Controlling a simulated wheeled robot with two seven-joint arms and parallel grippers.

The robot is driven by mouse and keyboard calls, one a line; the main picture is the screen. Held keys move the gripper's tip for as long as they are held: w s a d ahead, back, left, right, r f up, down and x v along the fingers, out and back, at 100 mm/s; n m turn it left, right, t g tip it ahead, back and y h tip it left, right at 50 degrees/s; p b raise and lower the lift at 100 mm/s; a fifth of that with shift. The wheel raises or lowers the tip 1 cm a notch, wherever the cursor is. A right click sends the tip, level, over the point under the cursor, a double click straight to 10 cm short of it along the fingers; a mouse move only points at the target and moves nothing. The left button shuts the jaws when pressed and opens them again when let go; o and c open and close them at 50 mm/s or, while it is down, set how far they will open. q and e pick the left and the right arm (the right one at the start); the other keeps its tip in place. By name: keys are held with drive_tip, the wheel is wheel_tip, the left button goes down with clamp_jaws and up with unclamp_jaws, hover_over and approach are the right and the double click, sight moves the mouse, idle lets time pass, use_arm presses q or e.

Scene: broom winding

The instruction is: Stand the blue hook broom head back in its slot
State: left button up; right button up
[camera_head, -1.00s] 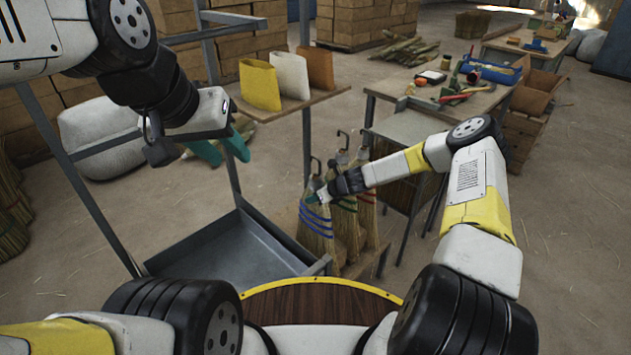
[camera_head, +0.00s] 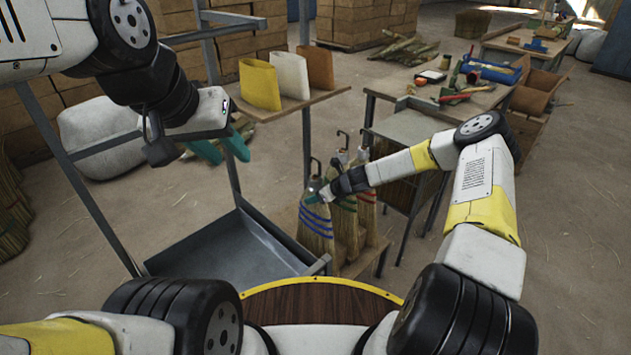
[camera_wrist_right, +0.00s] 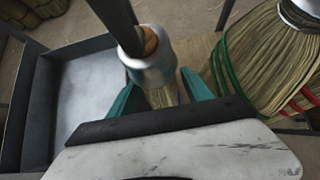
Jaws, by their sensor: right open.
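My left gripper (camera_head: 221,149) is open and empty in the air, left of the shelf.
Green-banded (camera_head: 345,222) and red-banded (camera_head: 367,212) broom heads stand close to the right. A grey metal tray (camera_head: 225,255) lies to the left. A wooden shelf (camera_head: 290,104) holds yellow, white and brown pieces. A tool-covered bench (camera_head: 430,98) stands behind.

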drive_tip(key=s+d+r+n+g+h, duration=0.1)
drive_tip(key=s+d+r+n, duration=0.1)
drive_tip(key=s+r+n, duration=0.6)
drive_tip(key=s+d+r+n+h, duration=0.1)
drive_tip(key=s+d+r+n, duration=0.3)
drive_tip(key=r, duration=0.9)
drive_tip(key=s+d+r+n+g+h, duration=0.1)
drive_tip(key=s+r+n, duration=0.55)
drive_tip(key=r, duration=0.35)
drive_tip(key=s+d+r+n, duration=0.2)
drive_tip(key=s+r+n, duration=0.1)
drive_tip(key=s, duration=0.4)
drive_tip(key=s+d+r+n+t+h, duration=0.1)
drive_tip(key=s+d+r+n, duration=0.1)
drive_tip(key=s+r, duration=0.3)
drive_tip(key=s+d+r+n, duration=0.2)
drive_tip(key=s+r+n, duration=0.2)
drive_tip(key=s, duration=0.5)
drive_tip(key=shift+d+r+t, duration=0.2)
drive_tip(key=shift+r+t, duration=0.05)
drive_tip(key=shift+t, duration=0.05)
